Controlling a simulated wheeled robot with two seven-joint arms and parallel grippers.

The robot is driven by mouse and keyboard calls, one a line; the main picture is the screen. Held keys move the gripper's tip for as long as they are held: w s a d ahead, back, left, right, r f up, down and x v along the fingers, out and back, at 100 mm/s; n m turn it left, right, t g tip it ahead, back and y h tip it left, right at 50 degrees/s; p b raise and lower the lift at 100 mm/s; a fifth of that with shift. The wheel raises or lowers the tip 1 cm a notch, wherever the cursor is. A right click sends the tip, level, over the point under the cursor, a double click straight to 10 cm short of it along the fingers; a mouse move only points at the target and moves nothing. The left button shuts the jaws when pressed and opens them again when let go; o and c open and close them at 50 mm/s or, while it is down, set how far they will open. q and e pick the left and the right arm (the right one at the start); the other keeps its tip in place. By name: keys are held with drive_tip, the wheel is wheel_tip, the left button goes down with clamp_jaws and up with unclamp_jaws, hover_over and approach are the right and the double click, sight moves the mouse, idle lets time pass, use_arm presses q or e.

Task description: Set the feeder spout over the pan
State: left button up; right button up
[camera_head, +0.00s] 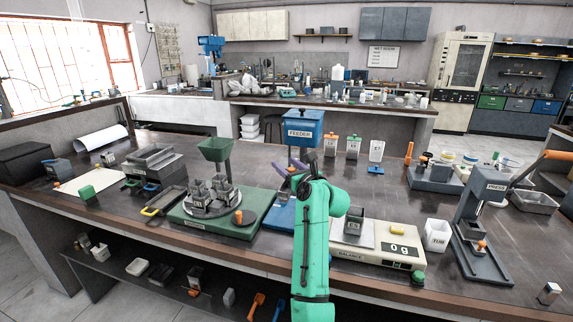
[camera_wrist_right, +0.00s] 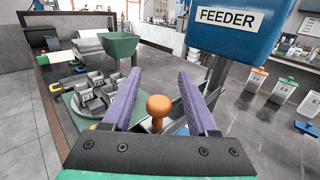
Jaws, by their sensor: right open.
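The feeder (camera_head: 303,128) is a blue hopper marked FEEDER on a grey post, behind my right arm. It also shows large at the top of the right wrist view (camera_wrist_right: 238,30). My right gripper (camera_head: 286,170) is open in front of the feeder. In the right wrist view an orange knob (camera_wrist_right: 158,107) shows between its two purple fingers, with gaps on both sides. The spout cannot be made out clearly; my arm and fingers hide much of the feeder's lower part. My left gripper is not in view.
Left of the feeder is a green base (camera_head: 242,230) with a round carousel of grey cups and a green funnel (camera_head: 215,149). A press (camera_head: 480,225) and a white tub (camera_head: 436,235) stand right of the balance. Labelled bottles (camera_head: 353,146) stand behind. Bench behind the balance is fairly clear.

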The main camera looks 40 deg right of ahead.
clamp_jaws()
idle(1.3)
